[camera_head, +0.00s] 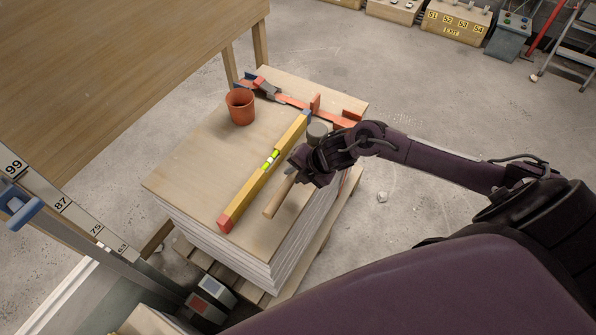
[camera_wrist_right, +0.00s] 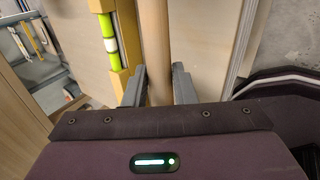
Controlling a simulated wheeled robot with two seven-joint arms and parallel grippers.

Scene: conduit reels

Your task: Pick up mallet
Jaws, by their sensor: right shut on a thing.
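The mallet (camera_head: 279,197) has a pale wooden handle and a grey head. It is at the right side of the stacked boards in the head view, its handle pointing toward the lower left. The head shows just beyond my right gripper (camera_head: 301,170). My right gripper is shut on the handle, whose middle it partly hides. In the right wrist view the handle (camera_wrist_right: 154,45) runs between the two dark fingers (camera_wrist_right: 158,88). I cannot tell whether the mallet touches the top board. My left gripper is not in view.
A yellow spirit level (camera_head: 252,190) lies close left of the mallet on the board stack (camera_head: 190,180). A terracotta pot (camera_head: 240,106) and an orange clamp (camera_head: 290,99) are at the back. A wooden table (camera_head: 120,60) stands at upper left.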

